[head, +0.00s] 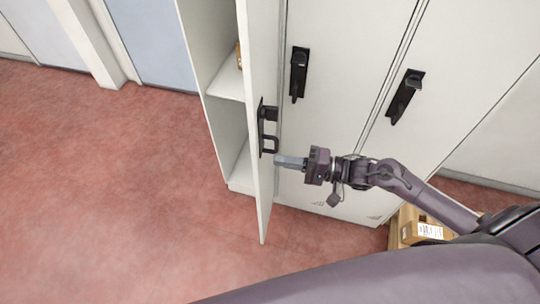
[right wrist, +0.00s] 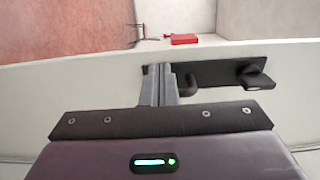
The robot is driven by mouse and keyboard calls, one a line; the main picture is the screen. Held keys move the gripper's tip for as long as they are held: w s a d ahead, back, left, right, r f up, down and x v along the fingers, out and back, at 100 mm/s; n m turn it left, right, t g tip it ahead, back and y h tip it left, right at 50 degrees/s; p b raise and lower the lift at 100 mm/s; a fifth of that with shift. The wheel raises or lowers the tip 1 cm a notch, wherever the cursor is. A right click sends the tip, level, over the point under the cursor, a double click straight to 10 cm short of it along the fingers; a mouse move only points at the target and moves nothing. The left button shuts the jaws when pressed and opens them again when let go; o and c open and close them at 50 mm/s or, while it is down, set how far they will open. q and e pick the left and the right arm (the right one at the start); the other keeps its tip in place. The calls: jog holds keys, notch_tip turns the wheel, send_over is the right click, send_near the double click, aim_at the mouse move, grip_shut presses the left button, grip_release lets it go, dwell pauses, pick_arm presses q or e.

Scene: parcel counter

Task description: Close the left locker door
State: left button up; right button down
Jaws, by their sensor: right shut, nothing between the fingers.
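The left locker door (head: 257,205) stands open, swung out from the white locker, with the compartment showing to its left in the head view. A black handle (head: 267,128) is on the door's face toward my right gripper. My right gripper (head: 278,161) is shut and empty, just right of the door and slightly below the handle. In the right wrist view the fingers (right wrist: 163,70) point at the door (right wrist: 70,85), close beside the black handle (right wrist: 225,74); I cannot tell whether they touch. My left gripper is not in view.
Two more locker doors with black handles (head: 299,75) (head: 405,97) are shut. The open compartment has a shelf (head: 228,84). A cardboard box (head: 419,228) is on the floor at the right. The red floor (head: 110,190) left of the door is clear.

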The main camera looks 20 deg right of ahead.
aim_at(258, 157)
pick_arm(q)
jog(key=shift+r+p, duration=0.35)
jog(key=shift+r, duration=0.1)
pick_arm(e)
jog(key=shift+x, duration=1.95)
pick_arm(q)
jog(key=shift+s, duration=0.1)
